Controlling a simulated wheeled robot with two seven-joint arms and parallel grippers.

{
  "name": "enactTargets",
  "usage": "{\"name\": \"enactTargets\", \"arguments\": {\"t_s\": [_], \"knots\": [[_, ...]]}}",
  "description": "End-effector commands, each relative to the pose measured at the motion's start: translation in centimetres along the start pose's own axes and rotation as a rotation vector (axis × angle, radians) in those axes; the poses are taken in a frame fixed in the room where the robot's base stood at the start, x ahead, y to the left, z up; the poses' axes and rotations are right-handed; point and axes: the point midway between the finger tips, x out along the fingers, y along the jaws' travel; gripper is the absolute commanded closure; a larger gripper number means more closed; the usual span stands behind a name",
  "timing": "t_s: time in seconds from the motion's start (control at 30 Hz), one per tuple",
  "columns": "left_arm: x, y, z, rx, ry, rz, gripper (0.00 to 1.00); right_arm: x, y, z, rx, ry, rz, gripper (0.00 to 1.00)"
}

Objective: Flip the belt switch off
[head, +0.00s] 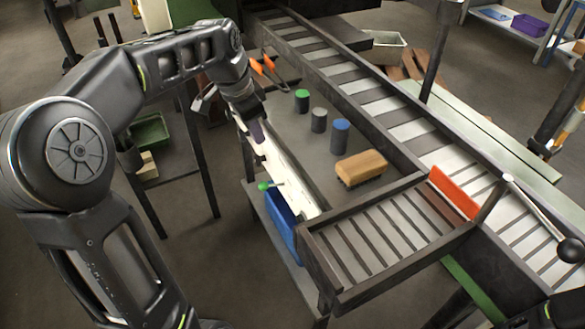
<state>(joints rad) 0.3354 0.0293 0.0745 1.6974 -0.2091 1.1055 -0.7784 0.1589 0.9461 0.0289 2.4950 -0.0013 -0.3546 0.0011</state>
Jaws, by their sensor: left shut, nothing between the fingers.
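A small lever with a green knob (264,186) sticks out from the lower part of a long white panel (290,184) on the near side of the bench; it looks like the belt switch. I cannot read its on or off position. My left gripper (258,132) is shut and empty, pointing down at the upper part of the panel. It is above and apart from the green knob; whether it touches the panel I cannot tell. My left arm comes in from the left across the picture. My right gripper is not in view.
The bench (290,128) holds green, grey and blue cylinders and a wooden-backed brush (361,168). A slatted conveyor (375,103) runs behind, with an orange plate (454,192) across it. A blue bin (283,222) sits below the panel. A black-ball lever (571,250) stands at right.

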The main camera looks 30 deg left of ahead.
Motion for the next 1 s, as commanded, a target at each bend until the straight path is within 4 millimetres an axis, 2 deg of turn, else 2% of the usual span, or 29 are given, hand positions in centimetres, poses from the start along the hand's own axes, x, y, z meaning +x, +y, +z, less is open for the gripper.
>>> {"name": "enactTargets", "arguments": {"t_s": [0.1,0.47,0.63,0.77,1.0], "knots": [[0.0,0.9,0.9,0.049,-0.037,0.036,1.00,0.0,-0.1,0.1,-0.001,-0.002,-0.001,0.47],[0.2,1.0,0.9,0.063,-0.037,0.039,1.00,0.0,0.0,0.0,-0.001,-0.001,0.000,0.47],[0.8,1.0,0.9,0.062,-0.038,0.040,1.00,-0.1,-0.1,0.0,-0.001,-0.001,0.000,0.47],[2.1,1.1,1.0,0.062,-0.039,0.040,1.00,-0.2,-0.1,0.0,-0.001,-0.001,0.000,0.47],[6.4,1.3,1.2,0.062,-0.040,0.043,1.00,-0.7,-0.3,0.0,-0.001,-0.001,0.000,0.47]]}}
